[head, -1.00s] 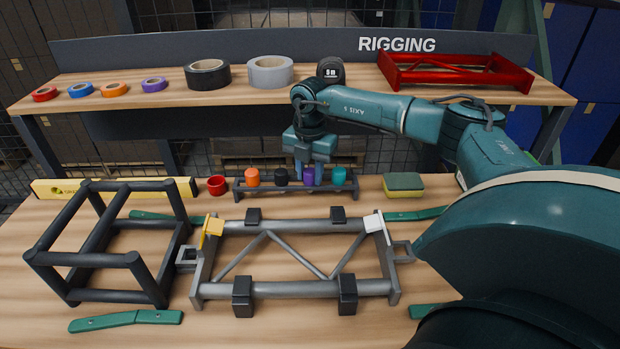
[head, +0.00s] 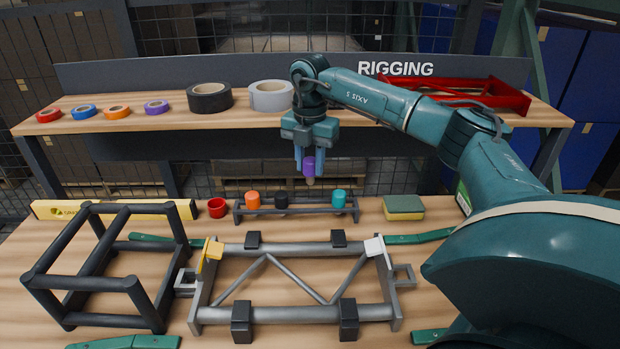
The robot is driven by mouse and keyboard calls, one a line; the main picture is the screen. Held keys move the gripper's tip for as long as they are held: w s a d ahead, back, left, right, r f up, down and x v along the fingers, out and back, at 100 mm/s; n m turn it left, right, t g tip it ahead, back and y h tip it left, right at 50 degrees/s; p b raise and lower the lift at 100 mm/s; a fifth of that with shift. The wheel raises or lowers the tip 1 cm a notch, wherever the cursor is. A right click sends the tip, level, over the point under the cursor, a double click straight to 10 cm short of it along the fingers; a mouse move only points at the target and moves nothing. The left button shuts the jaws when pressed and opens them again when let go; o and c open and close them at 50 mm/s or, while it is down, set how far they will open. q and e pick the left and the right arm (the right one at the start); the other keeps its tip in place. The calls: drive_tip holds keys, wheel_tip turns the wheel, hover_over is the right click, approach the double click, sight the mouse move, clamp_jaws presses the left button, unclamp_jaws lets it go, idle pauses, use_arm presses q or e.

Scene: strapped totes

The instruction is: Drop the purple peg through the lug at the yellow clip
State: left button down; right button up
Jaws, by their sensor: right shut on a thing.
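My right gripper (head: 309,166) is shut on the purple peg (head: 309,167) and holds it upright in the air above the peg rack (head: 300,211). The rack holds an orange peg (head: 252,200), a black peg (head: 281,201) and a teal peg (head: 339,198), with a gap between black and teal. The yellow clip (head: 211,252) sits on the left end of the grey tube frame (head: 295,314). A square lug (head: 186,282) sticks out to the left beside the yellow clip. A white clip (head: 374,246) and another lug (head: 404,275) are at the right end. My left gripper is not in view.
A dark cube-shaped frame (head: 107,320) stands close to the left lug. A red cup (head: 217,208), a yellow level (head: 115,209) and a sponge (head: 404,207) lie along the back. Green handles (head: 420,238) lie around the frame. A shelf (head: 165,129) with tape rolls runs behind.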

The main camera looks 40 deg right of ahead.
sight(309, 160)
wheel_tip(309, 160, up, 3)
drive_tip(key=shift+p, duration=0.9)
wheel_tip(309, 160, up, 3)
drive_tip(key=p, duration=0.3)
drive_tip(key=shift+f, duration=0.1)
drive_tip(key=shift+a, duration=0.1)
